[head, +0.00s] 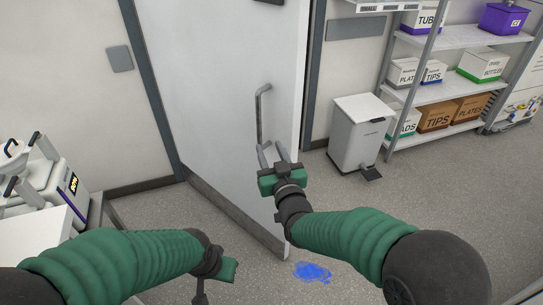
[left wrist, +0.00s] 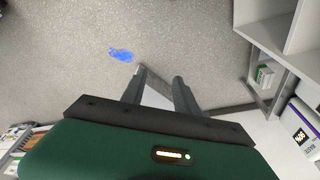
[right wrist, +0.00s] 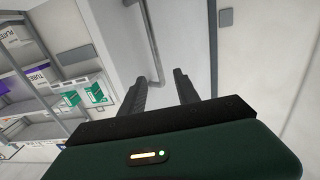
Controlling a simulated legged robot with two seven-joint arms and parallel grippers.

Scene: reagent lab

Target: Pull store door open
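The white store door (head: 225,80) stands ajar, its free right edge and bottom corner swung out toward me, with a grey kick strip along the bottom. Its grey bar handle (head: 260,115) is upright near the free edge. My right gripper (head: 274,147) is just below the handle's lower end, fingers apart. In the right wrist view the handle (right wrist: 152,45) shows beyond the fingertips, its lower bend between them; I cannot tell whether they touch. My left gripper (left wrist: 158,75) is open with nothing gripped, low over the floor and away from the handle; the head view mostly hides its fingers.
A blue spill (head: 312,271) lies on the floor near the door's bottom corner. A white pedal bin (head: 357,135) and a shelf rack (head: 465,40) with boxes stand right of the doorway. White lab equipment (head: 45,185) stands at the left. Floor before the door is otherwise clear.

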